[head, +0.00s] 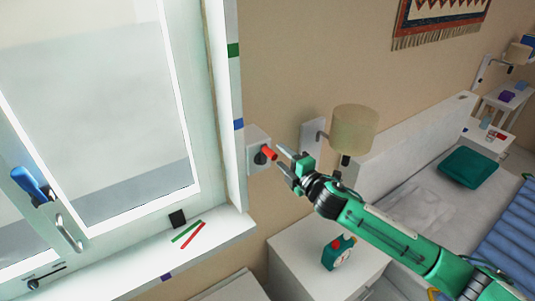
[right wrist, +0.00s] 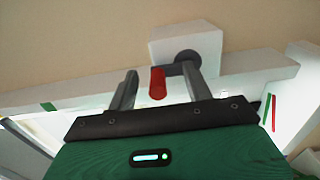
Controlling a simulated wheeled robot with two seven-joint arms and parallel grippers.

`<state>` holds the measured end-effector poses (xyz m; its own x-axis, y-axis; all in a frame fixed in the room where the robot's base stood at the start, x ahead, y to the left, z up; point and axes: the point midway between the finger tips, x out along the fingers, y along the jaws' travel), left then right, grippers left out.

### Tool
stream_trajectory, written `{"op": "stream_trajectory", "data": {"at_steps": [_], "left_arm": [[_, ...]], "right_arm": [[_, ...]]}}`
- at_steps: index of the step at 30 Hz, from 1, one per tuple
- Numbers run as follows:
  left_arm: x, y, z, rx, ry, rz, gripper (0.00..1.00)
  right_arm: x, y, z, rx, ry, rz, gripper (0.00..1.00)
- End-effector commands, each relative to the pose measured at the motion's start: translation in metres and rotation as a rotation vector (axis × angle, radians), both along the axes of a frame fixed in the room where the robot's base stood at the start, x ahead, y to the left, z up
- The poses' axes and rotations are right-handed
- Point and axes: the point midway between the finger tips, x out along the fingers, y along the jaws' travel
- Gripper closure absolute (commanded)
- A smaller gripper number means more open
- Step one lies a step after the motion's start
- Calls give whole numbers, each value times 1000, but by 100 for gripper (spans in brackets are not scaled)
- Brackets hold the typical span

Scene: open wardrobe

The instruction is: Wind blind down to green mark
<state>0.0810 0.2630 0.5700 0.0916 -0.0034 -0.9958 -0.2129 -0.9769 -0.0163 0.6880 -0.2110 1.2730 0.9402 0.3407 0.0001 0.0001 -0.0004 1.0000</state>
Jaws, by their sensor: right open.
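The crank's red handle (head: 270,153) sticks out from a dark hub on a white box (head: 257,138) beside the window. In the right wrist view the red handle (right wrist: 157,84) shows between my fingers, with gaps on both sides. My right gripper (head: 281,163) is open at the handle; its fingers also show in the wrist view (right wrist: 158,70). A green mark (head: 233,50) is high on the white window side frame, and a blue mark (head: 238,124) is lower. I cannot clearly make out the blind's lower edge against the pale window (head: 90,100). My left gripper is out of view.
The sill (head: 150,262) holds a small black block (head: 178,219) and green and red strips (head: 190,234). A wall lamp (head: 354,130) is close behind my right gripper.

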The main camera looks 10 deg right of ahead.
Motion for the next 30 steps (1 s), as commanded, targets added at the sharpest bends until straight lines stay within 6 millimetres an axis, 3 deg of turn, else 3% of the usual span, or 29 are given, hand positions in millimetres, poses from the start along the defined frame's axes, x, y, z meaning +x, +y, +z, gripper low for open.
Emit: {"op": "stream_trajectory", "data": {"at_steps": [13,25,28,30], "left_arm": [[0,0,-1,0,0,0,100],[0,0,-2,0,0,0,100],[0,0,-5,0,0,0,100],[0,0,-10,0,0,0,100]], "right_arm": [[-41,-15,-1,0,1,0,49],[-47,-17,-1,1,1,0,49],[-43,-21,-16,14,25,-13,49],[-38,-28,-43,42,67,-38,49]]}}
